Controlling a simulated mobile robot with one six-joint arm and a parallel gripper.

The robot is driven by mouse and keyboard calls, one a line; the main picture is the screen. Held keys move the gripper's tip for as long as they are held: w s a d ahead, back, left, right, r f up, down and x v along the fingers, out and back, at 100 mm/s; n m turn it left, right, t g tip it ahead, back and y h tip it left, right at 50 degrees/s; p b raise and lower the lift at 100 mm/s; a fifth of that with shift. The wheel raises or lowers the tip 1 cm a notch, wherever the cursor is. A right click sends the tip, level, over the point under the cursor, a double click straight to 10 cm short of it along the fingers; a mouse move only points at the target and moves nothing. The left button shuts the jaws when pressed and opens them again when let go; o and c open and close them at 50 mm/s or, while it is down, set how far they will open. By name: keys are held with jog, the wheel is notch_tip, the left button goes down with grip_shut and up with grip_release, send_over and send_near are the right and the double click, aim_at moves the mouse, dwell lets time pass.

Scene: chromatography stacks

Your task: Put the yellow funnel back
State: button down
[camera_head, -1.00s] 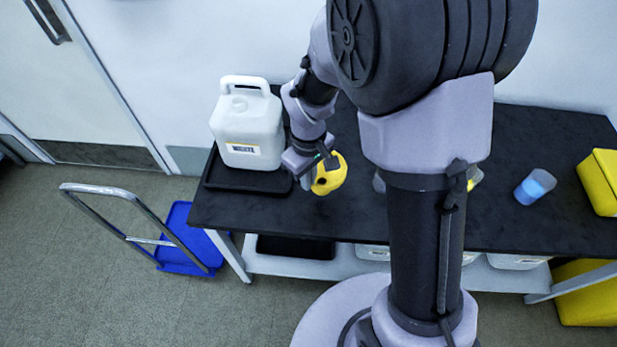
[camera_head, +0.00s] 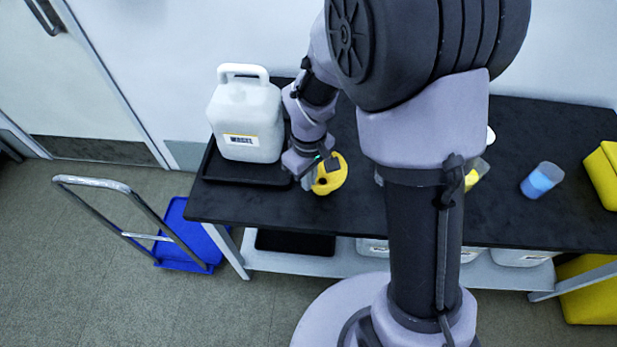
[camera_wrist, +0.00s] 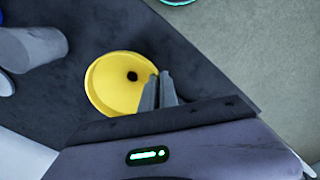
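The yellow funnel (camera_head: 333,177) is at the front left part of the black bench, right of the white jug. In the wrist view the funnel (camera_wrist: 115,82) shows as a round yellow bowl with a dark hole near its middle. My gripper (camera_wrist: 158,90) has its two grey fingers close together at the funnel's right rim, and they look closed on that rim. In the head view my gripper (camera_head: 312,172) meets the funnel's left side. I cannot tell whether the funnel touches the bench.
A white labelled jug (camera_head: 246,115) stands in a black tray (camera_head: 220,172) beside my wrist. A blue cart (camera_head: 180,250) is on the floor at left.

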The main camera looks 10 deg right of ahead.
jog(key=shift+f+b, duration=0.3)
jog(key=shift+f, duration=0.25)
jog(key=shift+f, duration=0.35)
jog(key=c, duration=1.6)
grip_release()
jog(key=shift+o, duration=0.2)
notch_tip(320, 180, up, 18)
jog(key=f+p, duration=0.1)
jog(key=p, duration=0.6)
jog(key=s+r+m+t+y+b, duration=0.1)
jog(key=s+r+m+t, duration=0.4)
jog(key=s+r+m, duration=0.6)
jog(key=s+r+y, duration=0.1)
jog(key=s, duration=0.3)
jog(key=shift+s+d+t, duration=0.25)
jog(key=shift+d+t, duration=0.1)
jog(key=shift+t, duration=0.05)
